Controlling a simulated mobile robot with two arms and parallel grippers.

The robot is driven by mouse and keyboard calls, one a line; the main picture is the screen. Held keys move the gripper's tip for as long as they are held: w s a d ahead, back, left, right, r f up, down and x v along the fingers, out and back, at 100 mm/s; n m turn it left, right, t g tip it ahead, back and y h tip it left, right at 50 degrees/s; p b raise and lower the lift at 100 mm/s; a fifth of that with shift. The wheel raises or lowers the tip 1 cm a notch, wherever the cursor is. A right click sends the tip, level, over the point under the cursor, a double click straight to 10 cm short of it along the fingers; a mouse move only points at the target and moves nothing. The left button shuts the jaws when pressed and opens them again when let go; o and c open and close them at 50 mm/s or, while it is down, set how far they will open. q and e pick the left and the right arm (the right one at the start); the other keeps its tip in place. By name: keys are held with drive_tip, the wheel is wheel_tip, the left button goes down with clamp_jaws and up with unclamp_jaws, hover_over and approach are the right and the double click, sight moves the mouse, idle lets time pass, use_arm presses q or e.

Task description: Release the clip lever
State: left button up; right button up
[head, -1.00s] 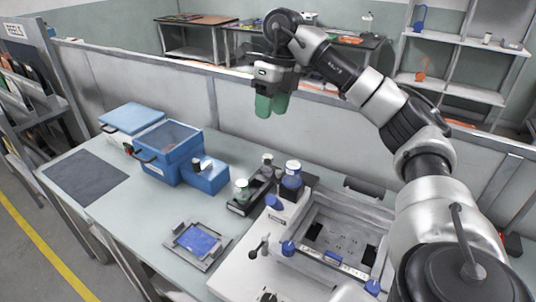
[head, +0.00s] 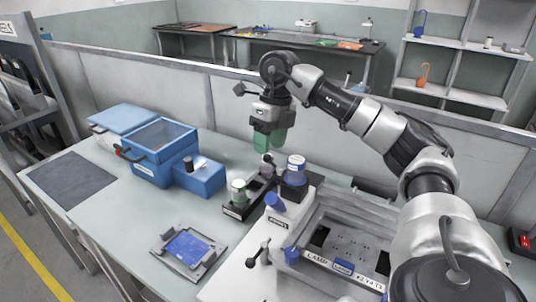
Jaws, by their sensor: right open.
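My right gripper (head: 271,140) has green fingers that point down. It is open and empty, above the black rack near the divider wall. The white fixture (head: 290,215) stands at the lower right, with a blue knob (head: 274,201) and a blue clip part (head: 291,254) at its front corner. A black-knobbed lever (head: 258,252) sticks out at its left side. I cannot tell which of these is the clip lever. My right gripper is apart from all of them. My left gripper is not in view.
A grey tray with a blue plate (head: 187,247) lies in front. Blue boxes (head: 158,150) stand at the left. The table between them is partly clear. A low divider wall (head: 220,98) runs behind.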

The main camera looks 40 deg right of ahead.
drive_tip(key=shift+a+f, duration=0.15)
drive_tip(key=shift+f, duration=0.55)
drive_tip(key=shift+a+f, duration=0.1)
drive_tip(key=shift+f, duration=0.6)
drive_tip(key=shift+c, duration=0.5)
clamp_jaws()
drive_tip(key=shift+a+r+n+p, duration=0.15)
drive_tip(key=shift+a+n+p, duration=0.45)
drive_tip(key=shift+n, duration=0.5)
drive_tip(key=shift+a+n+g+p, duration=0.3)
drive_tip(key=shift+n+g, duration=0.1)
drive_tip(key=shift+n, duration=0.7)
drive_tip(key=shift+o, duration=0.5)
unclamp_jaws()
